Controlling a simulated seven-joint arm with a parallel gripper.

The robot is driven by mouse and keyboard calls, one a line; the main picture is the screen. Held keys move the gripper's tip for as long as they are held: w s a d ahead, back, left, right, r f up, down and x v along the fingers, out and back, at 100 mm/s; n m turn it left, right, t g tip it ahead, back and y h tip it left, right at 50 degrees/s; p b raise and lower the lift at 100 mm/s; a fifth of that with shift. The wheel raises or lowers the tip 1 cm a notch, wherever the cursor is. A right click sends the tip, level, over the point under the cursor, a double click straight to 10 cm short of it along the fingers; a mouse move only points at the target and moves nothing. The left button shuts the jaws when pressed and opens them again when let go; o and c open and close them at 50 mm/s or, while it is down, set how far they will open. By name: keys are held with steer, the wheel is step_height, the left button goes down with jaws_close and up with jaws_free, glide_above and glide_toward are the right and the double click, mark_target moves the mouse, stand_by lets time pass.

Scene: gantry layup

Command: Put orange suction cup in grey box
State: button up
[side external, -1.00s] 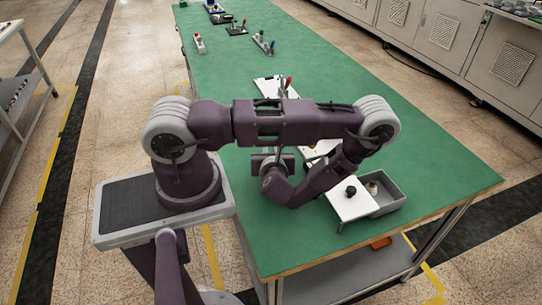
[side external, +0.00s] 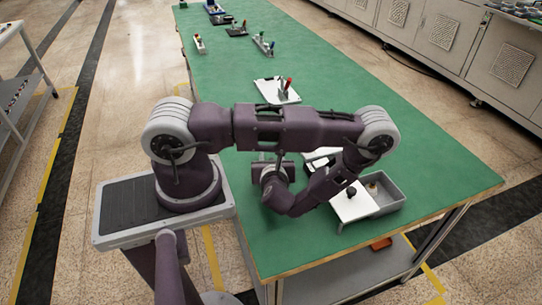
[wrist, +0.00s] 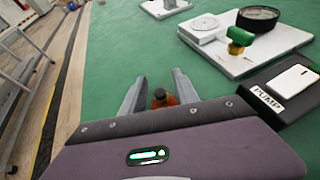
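The orange suction cup (wrist: 165,100), with a dark top, shows in the wrist view between the two fingers of my gripper (wrist: 160,82). The fingers stand apart on either side of it, and my gripper looks open. The palm housing hides the cup's near side. In the side view the cup is hidden behind my arm. The grey box (side external: 394,201) stands near the table's right end, to the right of my wrist, with a small item inside it.
A white panel with a black knob (side external: 351,207) adjoins the box. In the wrist view, a white board (wrist: 245,58) carries a gauge and valve, beside a black box marked PUMP (wrist: 288,98). Another white board (side external: 268,92) lies farther back.

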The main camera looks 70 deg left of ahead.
steer(key=v, duration=0.3)
steer(key=r+v, duration=0.1)
steer(key=v, duration=0.1)
steer(key=shift+s+d+r, duration=0.1)
steer(key=shift+d+r, duration=0.05)
steer(key=s+d+r+n+g+h, duration=0.1)
steer(key=s+r+n+g, duration=0.15)
steer(key=r+n, duration=0.45)
steer(key=s+d+r+n+g+h, duration=0.1)
steer(key=s+r+n+g, duration=0.1)
steer(key=r+n+g, duration=0.5)
steer(key=s+d+r+n+t+h, duration=0.3)
steer(key=d+r+n+t+h, duration=0.2)
steer(key=d+r, duration=0.3)
steer(key=shift+d+r+h, duration=0.15)
steer(key=shift+r+h, duration=0.05)
steer(key=shift+h, duration=0.6)
steer(key=shift+o, duration=1.2)
steer(key=d+r+n+t+h, duration=0.2)
steer(key=d+r+t+h, duration=0.2)
steer(key=d+r+t, duration=0.2)
steer(key=shift+w+d+r, duration=0.25)
steer(key=shift+d+r, duration=0.1)
steer(key=shift+r, duration=0.25)
steer(key=shift+o, duration=0.7)
steer(key=shift+d+r, duration=0.1)
